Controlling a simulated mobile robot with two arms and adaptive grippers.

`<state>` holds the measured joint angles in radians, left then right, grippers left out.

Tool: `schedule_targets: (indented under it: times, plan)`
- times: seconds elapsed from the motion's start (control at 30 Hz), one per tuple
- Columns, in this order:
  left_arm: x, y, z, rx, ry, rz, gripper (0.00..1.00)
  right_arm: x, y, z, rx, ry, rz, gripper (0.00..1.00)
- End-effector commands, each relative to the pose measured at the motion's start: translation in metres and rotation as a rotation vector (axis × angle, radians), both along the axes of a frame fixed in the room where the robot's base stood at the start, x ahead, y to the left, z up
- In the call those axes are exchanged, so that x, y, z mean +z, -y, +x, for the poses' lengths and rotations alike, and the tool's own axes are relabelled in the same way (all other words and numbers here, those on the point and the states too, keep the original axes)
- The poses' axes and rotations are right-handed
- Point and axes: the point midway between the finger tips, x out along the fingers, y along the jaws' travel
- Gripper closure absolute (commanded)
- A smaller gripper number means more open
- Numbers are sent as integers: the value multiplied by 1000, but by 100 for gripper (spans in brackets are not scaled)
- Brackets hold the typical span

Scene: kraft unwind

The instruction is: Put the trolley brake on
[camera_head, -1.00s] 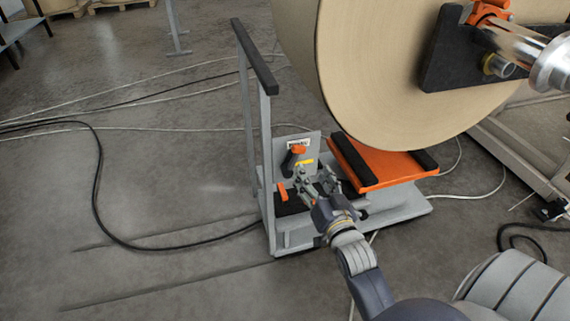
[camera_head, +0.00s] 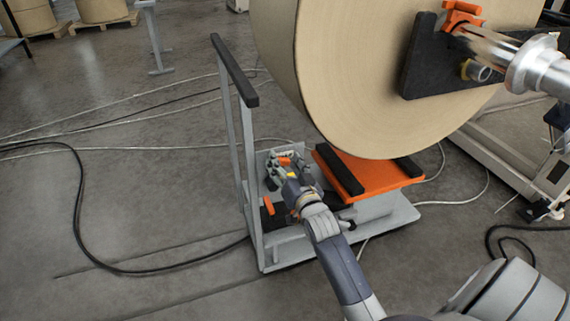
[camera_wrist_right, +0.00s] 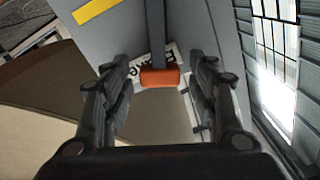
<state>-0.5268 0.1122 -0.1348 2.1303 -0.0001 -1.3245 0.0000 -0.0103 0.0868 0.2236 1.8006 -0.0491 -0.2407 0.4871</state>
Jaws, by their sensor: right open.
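The trolley (camera_head: 258,236) stands on the floor, with an upright grey frame at its left. A brake lever with an orange knob (camera_head: 285,161) rises at a grey plate on the trolley. In the right wrist view the orange knob (camera_wrist_right: 160,77) sits on a dark lever, in front of a white label, partly hidden. My right gripper (camera_head: 288,160) is open, its two fingers on either side of the knob; it also shows in the right wrist view (camera_wrist_right: 162,70). Gaps show beside the knob there. My left gripper is not in view.
A large kraft roll (camera_head: 385,90) hangs over the trolley's orange platform (camera_head: 376,178), close to my right arm. A smaller orange part (camera_head: 268,206) sits low on the trolley. A black cable (camera_head: 80,215) lies on the floor.

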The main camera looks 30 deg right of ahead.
Motion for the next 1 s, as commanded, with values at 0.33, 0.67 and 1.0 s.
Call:
schedule_targets:
  times: [0.33,0.67,1.0]
  plan:
    - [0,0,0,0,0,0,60,0,0,0,0,0,0,100]
    - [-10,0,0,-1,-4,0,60,-1,4,-1,-1,9,42,100]
    - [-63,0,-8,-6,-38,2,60,-9,23,-5,-2,63,265,100]
